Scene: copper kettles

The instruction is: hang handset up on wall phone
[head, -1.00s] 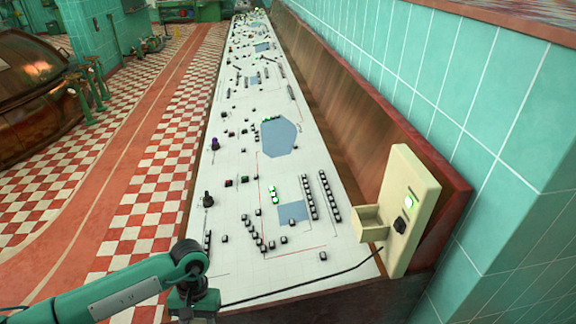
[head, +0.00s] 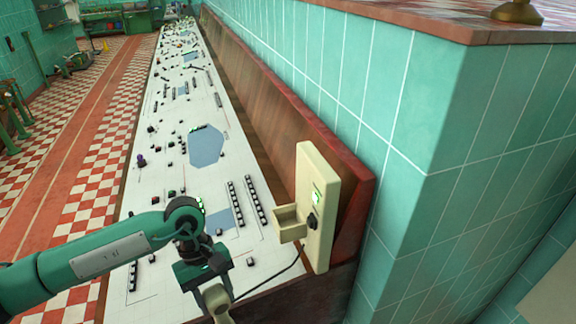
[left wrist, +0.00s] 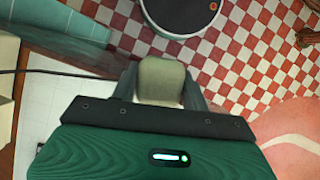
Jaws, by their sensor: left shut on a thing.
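The cream wall phone (head: 322,190) stands at the right end of the panel, with a green light, a dark knob and an open box-like cradle (head: 289,223) on its left side. The cradle looks empty. My left gripper (head: 212,288) is shut on the cream handset (head: 217,303), below and left of the cradle and apart from it. The handset's lower part is cut off by the picture edge. In the left wrist view the handset's rounded end (left wrist: 161,79) sits between the two fingers. My right gripper is not in view.
A dark cord (head: 266,284) runs from the phone down towards the handset. The long white control panel (head: 170,205) carries many small buttons and knobs. A wooden backboard (head: 240,130) and a teal tiled wall (head: 460,150) bound the right side.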

